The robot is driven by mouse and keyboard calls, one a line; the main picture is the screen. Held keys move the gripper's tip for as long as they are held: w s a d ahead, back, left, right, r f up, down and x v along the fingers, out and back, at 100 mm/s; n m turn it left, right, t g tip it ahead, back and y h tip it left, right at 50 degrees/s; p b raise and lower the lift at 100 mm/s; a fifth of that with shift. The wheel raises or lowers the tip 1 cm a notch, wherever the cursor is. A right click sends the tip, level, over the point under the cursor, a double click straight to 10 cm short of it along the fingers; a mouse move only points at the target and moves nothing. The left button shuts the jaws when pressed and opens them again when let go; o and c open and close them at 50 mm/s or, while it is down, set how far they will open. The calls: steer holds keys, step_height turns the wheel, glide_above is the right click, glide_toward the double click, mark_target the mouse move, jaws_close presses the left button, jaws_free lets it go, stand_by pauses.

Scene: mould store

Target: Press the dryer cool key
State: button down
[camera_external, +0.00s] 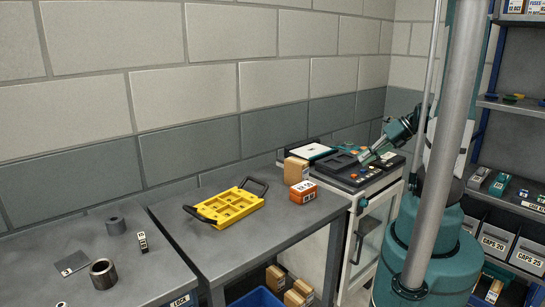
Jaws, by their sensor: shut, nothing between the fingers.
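The dryer appears to be the white cabinet (368,226) with a dark top panel (350,183) at the right end of the bench. Several small orange and pale keys (371,172) sit on the panel. They are too small to read, so I cannot tell which is the cool key. My gripper (363,157) is shut and empty, angled down to the left over the panel. It is close to the keys, but I cannot tell whether it touches one. It hides part of the panel's back.
A yellow tray with black handles (228,206), an orange box (303,191) and a cardboard box (296,170) stand on the grey bench left of the dryer. Metal cylinders (103,272) stand on the nearer bench. Shelves with bins (497,241) are at right.

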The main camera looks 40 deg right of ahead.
steer(key=shift+f+b, duration=0.9)
steer(key=shift+f, duration=0.05)
stand_by(1.5)
steer(key=shift+r, duration=0.15)
steer(key=shift+r+p, duration=0.7)
steer(key=shift+r, duration=0.1)
step_height(320, 180, up, 6)
steer(key=p, duration=0.4)
steer(key=shift+p, duration=0.3)
